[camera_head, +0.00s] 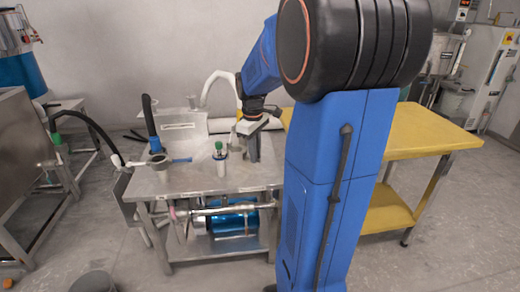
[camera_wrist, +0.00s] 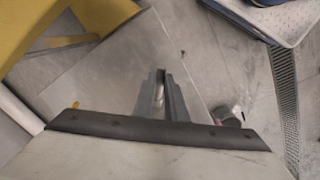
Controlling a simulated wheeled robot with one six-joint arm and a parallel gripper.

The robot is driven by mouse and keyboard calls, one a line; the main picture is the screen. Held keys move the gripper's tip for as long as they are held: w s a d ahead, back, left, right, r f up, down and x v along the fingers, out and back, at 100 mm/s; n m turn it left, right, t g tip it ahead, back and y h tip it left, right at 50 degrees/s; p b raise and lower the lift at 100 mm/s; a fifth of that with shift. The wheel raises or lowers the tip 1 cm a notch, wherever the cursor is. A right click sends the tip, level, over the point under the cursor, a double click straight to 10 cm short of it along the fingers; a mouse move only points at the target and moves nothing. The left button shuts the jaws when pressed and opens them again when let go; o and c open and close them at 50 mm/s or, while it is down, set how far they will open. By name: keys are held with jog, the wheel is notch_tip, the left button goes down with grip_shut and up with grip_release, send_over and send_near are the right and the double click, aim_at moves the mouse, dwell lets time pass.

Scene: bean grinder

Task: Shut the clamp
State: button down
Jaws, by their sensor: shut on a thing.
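My gripper (camera_head: 253,156) points down over the right part of the steel work table (camera_head: 205,182). In the wrist view its two dark fingers (camera_wrist: 161,82) are close together, with a narrow pale metal piece (camera_wrist: 158,92) between them. The piece is mostly hidden by the fingers, so I cannot tell if it is part of the clamp.
A white curved hose (camera_head: 214,80) rises behind the table near my arm. A black and blue upright handle (camera_head: 150,117) stands at the back left. A yellow table (camera_head: 436,141) is to the right. A blue cylinder (camera_head: 233,220) sits under the work table.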

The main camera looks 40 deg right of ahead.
jog(key=w+a+m, duration=0.3)
jog(key=a+m, duration=0.3)
jog(key=a, duration=0.1)
jog(key=w+a+m, duration=0.3)
jog(key=a+m, duration=0.4)
jog(key=shift+g, duration=0.4)
jog(key=shift+w, duration=0.15)
jog(key=c, duration=1.8)
grip_release()
notch_tip(320, 180, up, 17)
jog(key=shift+w+a+r, duration=0.2)
jog(key=shift+w+a, duration=0.2)
